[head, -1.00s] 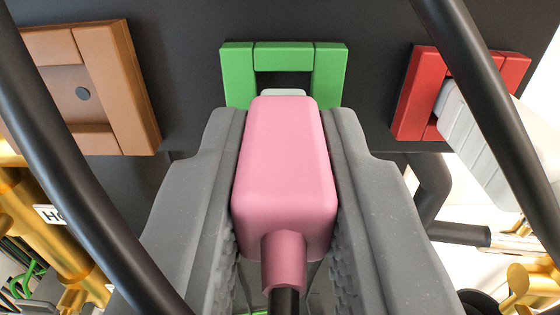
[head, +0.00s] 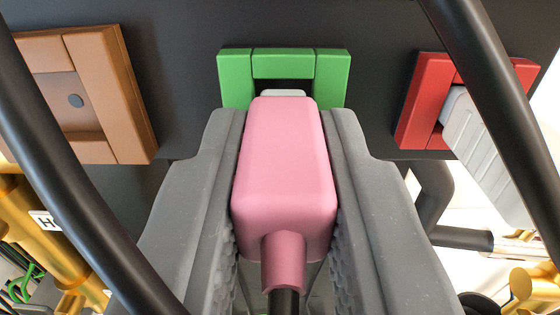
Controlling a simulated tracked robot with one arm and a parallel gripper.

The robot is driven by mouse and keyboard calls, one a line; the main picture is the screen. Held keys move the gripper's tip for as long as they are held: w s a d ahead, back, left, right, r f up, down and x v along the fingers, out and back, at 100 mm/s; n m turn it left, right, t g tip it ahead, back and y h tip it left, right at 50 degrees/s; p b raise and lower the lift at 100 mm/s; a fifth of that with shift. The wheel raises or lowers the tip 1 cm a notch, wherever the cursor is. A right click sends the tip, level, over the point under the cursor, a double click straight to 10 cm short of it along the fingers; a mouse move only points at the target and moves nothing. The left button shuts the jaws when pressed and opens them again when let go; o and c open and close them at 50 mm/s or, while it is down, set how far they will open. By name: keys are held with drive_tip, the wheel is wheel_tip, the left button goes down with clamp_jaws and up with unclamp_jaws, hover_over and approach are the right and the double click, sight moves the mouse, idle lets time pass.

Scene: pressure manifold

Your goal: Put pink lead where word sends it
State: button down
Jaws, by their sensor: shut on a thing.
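The pink lead (head: 285,170) is a pink plug body with a black cable at its near end and a light grey tip at its far end. My gripper (head: 285,150) is shut on it, one grey finger along each side. The plug points away from me at the green-framed socket (head: 284,64) on the dark panel. The grey tip is at the lower part of the green frame's opening; I cannot tell whether it is inside. The brown-framed socket (head: 126,95) is at left and the red-framed socket (head: 425,100) at right. No full word is readable.
A light grey plug (head: 485,145) sits at the red frame. Black cables (head: 70,165) cross the left and right sides close to me. Gold pipes (head: 45,245) with a partly hidden label (head: 44,222) stand at lower left. A dark pipe (head: 432,200) is at right.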

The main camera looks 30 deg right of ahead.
drive_tip(key=shift+w+d, duration=0.2)
drive_tip(key=shift+w, duration=0.05)
idle(0.5)
drive_tip(key=c, duration=1.2)
unclamp_jaws()
drive_tip(key=shift+c, duration=0.2)
drive_tip(key=shift+s+a, duration=0.1)
